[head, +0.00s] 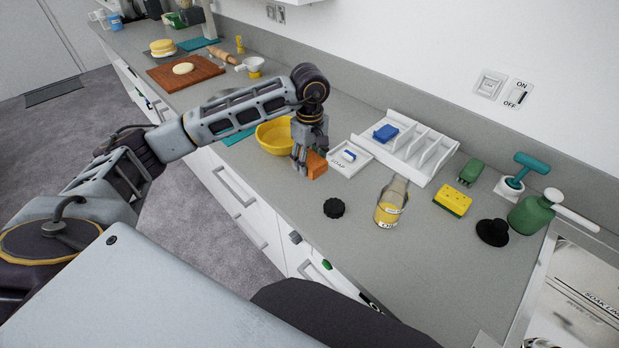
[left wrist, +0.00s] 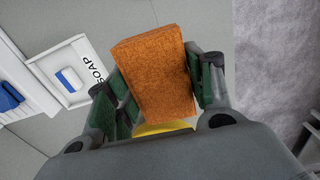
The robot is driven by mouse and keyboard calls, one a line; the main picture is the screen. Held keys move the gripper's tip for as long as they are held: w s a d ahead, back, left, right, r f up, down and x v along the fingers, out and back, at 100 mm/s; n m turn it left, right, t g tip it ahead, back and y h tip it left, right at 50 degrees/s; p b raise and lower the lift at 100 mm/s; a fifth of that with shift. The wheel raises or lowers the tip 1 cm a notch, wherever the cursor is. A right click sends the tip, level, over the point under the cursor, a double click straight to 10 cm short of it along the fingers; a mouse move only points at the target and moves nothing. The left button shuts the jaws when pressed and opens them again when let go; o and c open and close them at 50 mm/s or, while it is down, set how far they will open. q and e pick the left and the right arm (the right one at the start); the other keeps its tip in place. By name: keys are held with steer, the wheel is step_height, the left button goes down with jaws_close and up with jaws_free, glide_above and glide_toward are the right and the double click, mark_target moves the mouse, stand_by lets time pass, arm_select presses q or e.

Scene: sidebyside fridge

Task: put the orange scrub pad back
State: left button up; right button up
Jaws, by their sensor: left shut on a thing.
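The orange scrub pad (head: 317,165) is in my left gripper (head: 306,165), in front of the yellow bowl and left of the soap tray. In the left wrist view the orange scrub pad (left wrist: 155,75) stands between the green-padded fingers of the left gripper (left wrist: 158,85), which are shut on it. A white rack (head: 408,148) with several slots stands against the wall side of the counter. A blue pad (head: 386,132) sits in its left part; its other slots look empty. My right gripper is not in view.
A white tray marked SOAP (head: 350,157) touches or adjoins the rack. A yellow bowl (head: 273,138) is behind the gripper.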

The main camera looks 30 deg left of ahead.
mark_target(310, 185)
arm_select(q)
steer(key=shift+f, duration=1.3)
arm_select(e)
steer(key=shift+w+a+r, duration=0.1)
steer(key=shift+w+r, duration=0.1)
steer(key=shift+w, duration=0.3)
arm_select(q)
steer(key=shift+f+p, duration=0.3)
steer(key=shift+f, duration=2.05)
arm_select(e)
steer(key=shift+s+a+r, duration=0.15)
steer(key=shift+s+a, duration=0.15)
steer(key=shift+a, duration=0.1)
arm_select(q)
steer(key=shift+f, duration=0.1)
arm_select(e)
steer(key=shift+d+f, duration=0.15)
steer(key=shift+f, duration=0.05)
arm_select(q)
steer(key=shift+f+b, duration=0.1)
steer(key=shift+b, duration=0.2)
steer(key=o, duration=1.1)
steer(key=shift+c, duration=0.2)
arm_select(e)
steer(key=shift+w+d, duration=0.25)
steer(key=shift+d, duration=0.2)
